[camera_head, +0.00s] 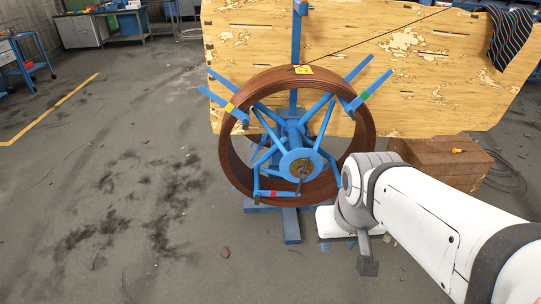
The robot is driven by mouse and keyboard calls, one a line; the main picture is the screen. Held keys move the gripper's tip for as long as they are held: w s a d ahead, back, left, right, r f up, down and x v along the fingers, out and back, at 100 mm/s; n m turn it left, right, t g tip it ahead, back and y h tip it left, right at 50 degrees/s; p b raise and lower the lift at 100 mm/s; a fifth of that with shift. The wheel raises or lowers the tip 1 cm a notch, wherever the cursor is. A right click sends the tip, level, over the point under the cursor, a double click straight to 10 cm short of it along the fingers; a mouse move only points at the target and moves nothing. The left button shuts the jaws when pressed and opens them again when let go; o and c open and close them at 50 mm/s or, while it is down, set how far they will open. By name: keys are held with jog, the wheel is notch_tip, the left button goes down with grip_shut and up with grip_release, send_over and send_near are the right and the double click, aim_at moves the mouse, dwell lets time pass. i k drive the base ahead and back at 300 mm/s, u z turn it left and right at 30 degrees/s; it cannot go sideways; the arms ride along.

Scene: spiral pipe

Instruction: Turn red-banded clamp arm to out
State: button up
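The red-banded clamp arm (273,194) is a short blue bar with a red band. It lies roughly level across the lower front of the reel, inside the outline of the brown coil (356,150). A yellow-banded arm (229,107) at upper left and a green-banded arm (364,96) at upper right stick outward past the coil. The blue hub (300,163) is at the centre. My white arm reaches in from the lower right, and its end with the dark grey piece (368,264) is right of and below the reel. I cannot make out separate fingers.
A blue post and base (291,232) hold the reel. A worn yellow board (245,45) stands behind it. A brown wooden crate (440,160) is at the right, with a striped cloth (509,38) above. The floor at left (110,180) is open.

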aim_at(263, 193)
jog(key=u, duration=0.2)
jog(key=k, duration=1)
jog(key=u, duration=0.95)
jog(key=i, duration=1.85)
jog(key=z, duration=0.65)
jog(key=i, duration=1.35)
jog(key=z, duration=1.35)
jog(key=i, duration=0.65)
jog(key=z, duration=0.2)
jog(key=k, duration=0.7)
jog(key=z, duration=0.2)
jog(key=i, duration=0.7)
